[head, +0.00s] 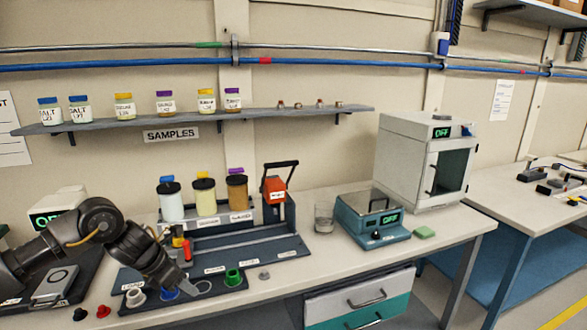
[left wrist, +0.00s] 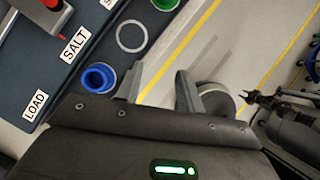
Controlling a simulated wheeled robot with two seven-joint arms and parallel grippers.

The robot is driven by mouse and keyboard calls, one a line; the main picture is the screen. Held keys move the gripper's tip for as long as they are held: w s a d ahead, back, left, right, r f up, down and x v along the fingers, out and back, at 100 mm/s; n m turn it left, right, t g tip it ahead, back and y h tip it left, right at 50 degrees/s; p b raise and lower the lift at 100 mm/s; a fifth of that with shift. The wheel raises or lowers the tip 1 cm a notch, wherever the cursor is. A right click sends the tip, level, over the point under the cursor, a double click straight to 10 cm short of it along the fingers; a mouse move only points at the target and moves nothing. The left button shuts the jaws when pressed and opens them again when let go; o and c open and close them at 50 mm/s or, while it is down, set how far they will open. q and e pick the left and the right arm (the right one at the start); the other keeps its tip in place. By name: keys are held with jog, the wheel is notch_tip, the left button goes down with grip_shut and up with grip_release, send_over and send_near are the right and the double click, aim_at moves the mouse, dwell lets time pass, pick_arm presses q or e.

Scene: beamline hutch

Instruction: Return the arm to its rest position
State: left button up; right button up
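My left arm comes in from the left in the head view, and its gripper (head: 186,282) points down over the front of the dark tray (head: 285,246). In the left wrist view the two fingers of the left gripper (left wrist: 160,90) stand apart with only floor between them, so it is open and empty. A blue ring-shaped holder (left wrist: 98,78) lies just beyond the left finger, on the tray edge. My right gripper does not show in the head view. A dark jaw-like part at the right of the left wrist view may be it, but its state is unclear.
Close by are a white ring (left wrist: 131,36), a green holder (head: 233,277) and a red stopper (head: 103,311). Behind stand jars (head: 205,196), a glass beaker (head: 324,217), a balance (head: 372,224) and an oven (head: 408,165). The sample shelf (head: 260,115) hangs above. Floor lies past the bench edge.

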pick_arm(q)
jog(key=s+d+f+n+t+h, duration=0.1)
jog(key=s+d+f+n+t, duration=0.1)
jog(key=s+d+f+n, duration=0.35)
jog(key=s+d+f+n+t+h, duration=0.1)
jog(key=s+d+f+n, duration=0.1)
jog(key=d+n, duration=0.5)
jog(key=s+d+f+n+t+h, duration=0.1)
jog(key=s+d+f+n+t, duration=0.1)
jog(key=s+d+f+n, duration=0.45)
jog(key=s+a+f+n+g+y, duration=0.35)
jog(key=s+a+n, duration=0.45)
jog(key=s+n, duration=0.4)
jog(key=s+a+f+n+g+y, duration=0.2)
jog(key=s+a+f+n+y, duration=0.15)
jog(key=s+a+n, duration=0.65)
notch_tip(320, 180, down, 23)
jog(key=s+d+n, duration=0.1)
jog(key=s+d, duration=0.1)
jog(key=s, duration=0.1)
jog(key=s+a+f+g, duration=0.2)
jog(key=s+a+f, duration=0.1)
jog(key=s+f, duration=1.4)
jog(key=shift+f, duration=0.65)
